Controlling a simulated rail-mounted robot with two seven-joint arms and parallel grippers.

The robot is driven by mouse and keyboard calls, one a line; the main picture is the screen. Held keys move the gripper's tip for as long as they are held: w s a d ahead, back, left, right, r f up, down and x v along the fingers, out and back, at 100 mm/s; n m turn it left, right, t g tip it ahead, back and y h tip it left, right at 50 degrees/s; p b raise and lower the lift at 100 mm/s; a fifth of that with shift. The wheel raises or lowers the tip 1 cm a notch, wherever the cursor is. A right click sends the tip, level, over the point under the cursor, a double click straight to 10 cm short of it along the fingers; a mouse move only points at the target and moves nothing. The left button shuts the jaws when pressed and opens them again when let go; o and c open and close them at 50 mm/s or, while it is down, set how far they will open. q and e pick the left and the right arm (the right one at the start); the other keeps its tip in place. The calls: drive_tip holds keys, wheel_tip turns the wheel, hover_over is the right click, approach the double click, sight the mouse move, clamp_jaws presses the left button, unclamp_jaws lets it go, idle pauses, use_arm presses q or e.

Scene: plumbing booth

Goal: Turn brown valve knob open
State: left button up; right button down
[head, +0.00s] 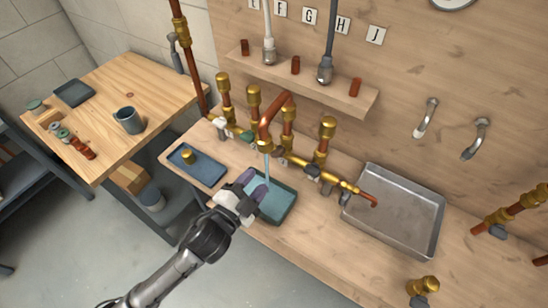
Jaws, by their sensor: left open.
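A copper and brass pipe run (295,158) crosses the workbench with several small valve knobs on it. A white knob (226,131), a green knob (247,136) and a dark grey knob (313,171) show along it. I cannot make out a clearly brown knob; the colours are small and partly hidden. Water (267,168) runs from the curved copper spout (276,112) down toward a teal bin (283,205). My left gripper (253,184) is open, with purple-grey fingertips, at the bin's left side and below the pipe run. It touches no knob. My right gripper is out of view.
A blue tray (207,173) with a brass fitting stands left of the bin. A metal sink (408,220) is to the right. A wall shelf (330,92) hangs above the pipes. A side table (150,83) with a mug (128,120) is at left.

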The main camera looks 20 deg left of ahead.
sight(275, 157)
use_arm(q)
drive_tip(key=w, duration=0.3)
drive_tip(key=w+d+b, duration=0.1)
drive_tip(key=w, duration=0.5)
drive_tip(key=shift+d, duration=0.35)
drive_tip(key=shift+c, duration=0.2)
drive_tip(key=c, duration=0.3)
clamp_jaws()
